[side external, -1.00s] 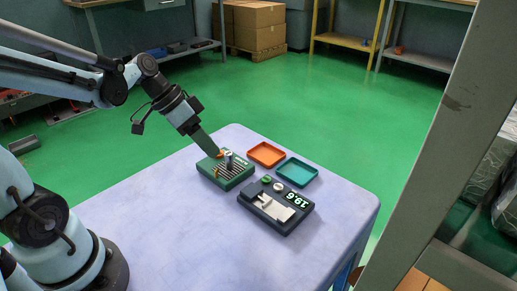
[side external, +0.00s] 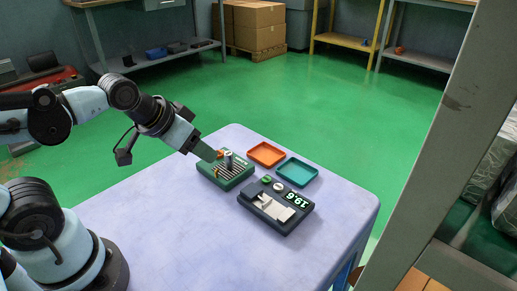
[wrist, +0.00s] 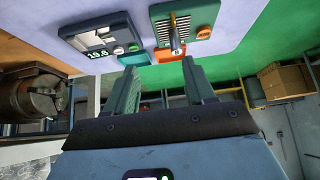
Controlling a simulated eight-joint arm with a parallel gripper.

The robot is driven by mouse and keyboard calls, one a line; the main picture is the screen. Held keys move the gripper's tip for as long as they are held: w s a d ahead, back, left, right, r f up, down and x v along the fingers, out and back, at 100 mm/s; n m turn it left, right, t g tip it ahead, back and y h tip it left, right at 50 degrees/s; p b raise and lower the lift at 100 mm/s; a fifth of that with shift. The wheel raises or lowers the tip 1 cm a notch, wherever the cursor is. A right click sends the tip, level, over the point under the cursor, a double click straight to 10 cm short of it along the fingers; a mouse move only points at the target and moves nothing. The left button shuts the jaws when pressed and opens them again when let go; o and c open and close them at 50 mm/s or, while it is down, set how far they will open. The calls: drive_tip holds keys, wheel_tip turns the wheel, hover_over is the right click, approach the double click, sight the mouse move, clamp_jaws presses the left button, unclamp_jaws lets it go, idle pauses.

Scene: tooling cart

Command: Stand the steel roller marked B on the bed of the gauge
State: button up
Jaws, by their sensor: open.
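A green rack (side external: 219,180) with a slotted face sits on the table; it also shows at the top of the wrist view (wrist: 206,14). A steel roller (side external: 228,158) stands up from it, seen nearly end-on in the wrist view (wrist: 176,46); no letter is readable on it. The dark gauge (side external: 258,212), with a pale bed (side external: 272,206) and a display reading 19.6, sits in front of the rack; the bed looks bare. My gripper (wrist: 160,80) is open and empty, its fingers apart. In the side view its tip (side external: 211,153) is just left of the roller.
An orange tray (side external: 251,155) and a teal tray (side external: 316,173) lie behind the rack and gauge. The front and left of the table (side external: 150,220) are clear. A grey post (side external: 440,140) stands at the right of the side view.

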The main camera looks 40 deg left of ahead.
drive_tip(key=n+g, duration=0.3)
drive_tip(key=g, duration=0.4)
approach(228, 153)
wheel_tip(228, 153, down, 11)
drive_tip(key=shift+w+f, duration=0.1)
drive_tip(key=shift+f, duration=0.15)
idle(0.5)
drive_tip(key=shift+c, duration=0.3)
clamp_jaws()
